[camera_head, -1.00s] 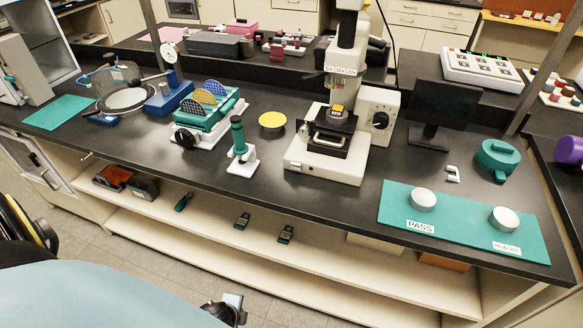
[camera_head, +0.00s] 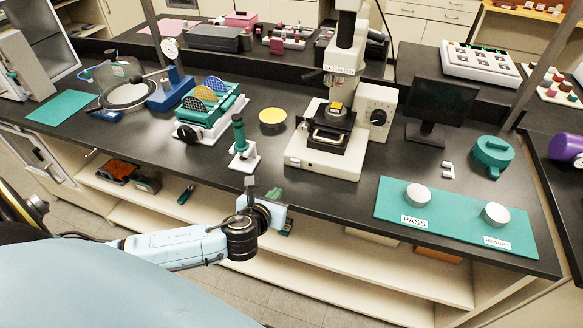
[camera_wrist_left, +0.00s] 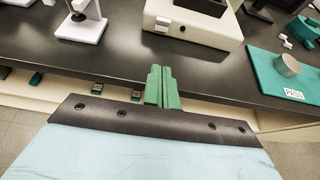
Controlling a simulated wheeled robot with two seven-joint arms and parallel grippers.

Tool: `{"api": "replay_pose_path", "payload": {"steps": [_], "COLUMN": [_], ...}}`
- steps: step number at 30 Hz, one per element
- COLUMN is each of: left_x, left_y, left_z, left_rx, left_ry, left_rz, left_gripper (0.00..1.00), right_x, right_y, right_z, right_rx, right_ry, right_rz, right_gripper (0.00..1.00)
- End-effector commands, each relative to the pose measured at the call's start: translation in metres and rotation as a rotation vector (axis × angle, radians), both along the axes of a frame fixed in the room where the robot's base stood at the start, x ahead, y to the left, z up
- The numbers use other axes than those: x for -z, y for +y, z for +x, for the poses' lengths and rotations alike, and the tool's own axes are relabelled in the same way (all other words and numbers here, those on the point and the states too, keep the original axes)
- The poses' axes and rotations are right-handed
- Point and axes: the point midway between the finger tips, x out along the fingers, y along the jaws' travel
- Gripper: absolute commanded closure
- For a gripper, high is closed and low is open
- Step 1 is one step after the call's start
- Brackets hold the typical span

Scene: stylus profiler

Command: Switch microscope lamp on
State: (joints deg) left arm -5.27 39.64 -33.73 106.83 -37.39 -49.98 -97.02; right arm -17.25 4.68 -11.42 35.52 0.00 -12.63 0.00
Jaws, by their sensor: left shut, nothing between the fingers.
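The microscope (camera_head: 330,130) has a cream base and column and stands at the middle of the black bench. On its right is a cream box with a round black knob (camera_head: 378,118). The lamp's state is unclear. My left gripper (camera_head: 275,193) is at the bench's front edge, left of and in front of the microscope base, not touching it. Its green fingers (camera_wrist_left: 162,88) are shut and empty in the left wrist view. My right gripper is not in view.
A teal and white stand (camera_head: 242,145) and a yellow disc (camera_head: 272,117) are left of the microscope. A dark monitor (camera_head: 440,103) stands to its right. A teal mat (camera_head: 455,222) with PASS and REWORK labels carries two metal cylinders at front right.

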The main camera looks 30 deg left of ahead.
Motion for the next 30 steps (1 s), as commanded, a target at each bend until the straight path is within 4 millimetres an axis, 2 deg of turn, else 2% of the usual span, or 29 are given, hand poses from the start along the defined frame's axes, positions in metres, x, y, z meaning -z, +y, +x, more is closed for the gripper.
{"api": "replay_pose_path", "payload": {"steps": [5,21,25,30], "left_x": [0.005,0.044,0.033,0.029], "left_y": [0.003,0.022,0.026,0.029], "left_z": [0.011,0.092,0.111,0.122], "left_rx": [-0.003,-0.004,-0.002,-0.002], "left_ry": [0.000,0.000,-0.001,0.001], "left_rz": [-0.002,-0.004,-0.004,-0.004], "left_gripper": [1.00,1.00,1.00,1.00], "right_x": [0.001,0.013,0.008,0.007], "right_y": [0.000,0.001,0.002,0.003], "right_z": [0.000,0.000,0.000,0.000], "right_rx": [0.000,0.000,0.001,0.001], "right_ry": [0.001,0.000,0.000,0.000], "right_rz": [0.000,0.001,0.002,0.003], "right_gripper": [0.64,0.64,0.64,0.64]}}
